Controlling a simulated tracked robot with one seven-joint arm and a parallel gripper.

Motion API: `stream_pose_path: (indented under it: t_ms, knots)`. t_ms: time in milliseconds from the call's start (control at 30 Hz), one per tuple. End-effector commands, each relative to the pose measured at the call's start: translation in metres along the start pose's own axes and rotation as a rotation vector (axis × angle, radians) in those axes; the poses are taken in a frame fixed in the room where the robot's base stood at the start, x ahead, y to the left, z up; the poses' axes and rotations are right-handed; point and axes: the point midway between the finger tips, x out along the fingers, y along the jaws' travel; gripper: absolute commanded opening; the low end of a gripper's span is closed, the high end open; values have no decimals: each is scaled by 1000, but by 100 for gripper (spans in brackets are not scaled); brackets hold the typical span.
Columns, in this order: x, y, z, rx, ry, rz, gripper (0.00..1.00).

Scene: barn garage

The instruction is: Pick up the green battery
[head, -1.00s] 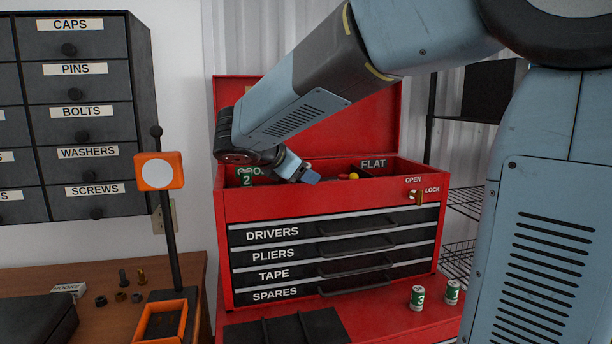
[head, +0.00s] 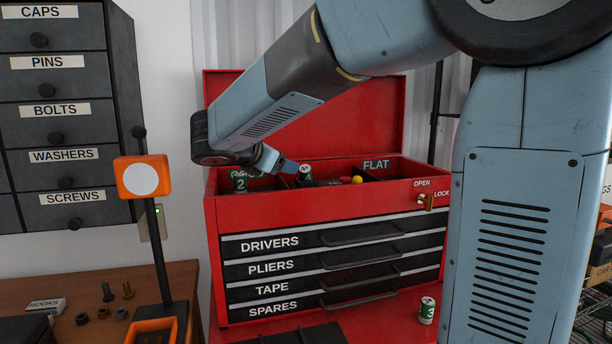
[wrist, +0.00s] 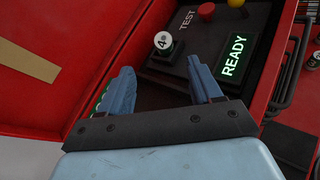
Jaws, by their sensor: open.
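A green battery with a white top marked 4 (wrist: 163,42) stands in the tester area inside the open red toolbox; it also shows in the head view (head: 305,173). My gripper (wrist: 163,82) is open and empty above the toolbox, its two blue fingers apart. The battery is beyond the fingertips in the wrist view, not between them. In the head view my gripper (head: 288,166) is just left of that battery. Another green battery, marked 3 (head: 427,310), stands on the red surface in front of the toolbox.
The toolbox (head: 330,215) has a raised lid behind my arm. Near the battery are a lit READY sign (wrist: 234,55), a red button (wrist: 206,11) and a yellow knob (head: 357,179). An orange-headed stand (head: 142,176) is at left.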

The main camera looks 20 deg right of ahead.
Motion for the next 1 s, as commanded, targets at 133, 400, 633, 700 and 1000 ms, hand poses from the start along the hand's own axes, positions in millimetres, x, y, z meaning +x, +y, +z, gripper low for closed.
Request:
stream_pose_path:
  t_ms: [133,400,633,700,1000]
  knots:
    - [19,-2,2,1,-3,-8,64]
    - [68,-5,3,3,-4,-15,64]
    - [90,-5,4,5,-5,-14,64]
    - [92,-6,4,5,-5,-14,64]
    - [120,-10,4,4,-5,-16,64]
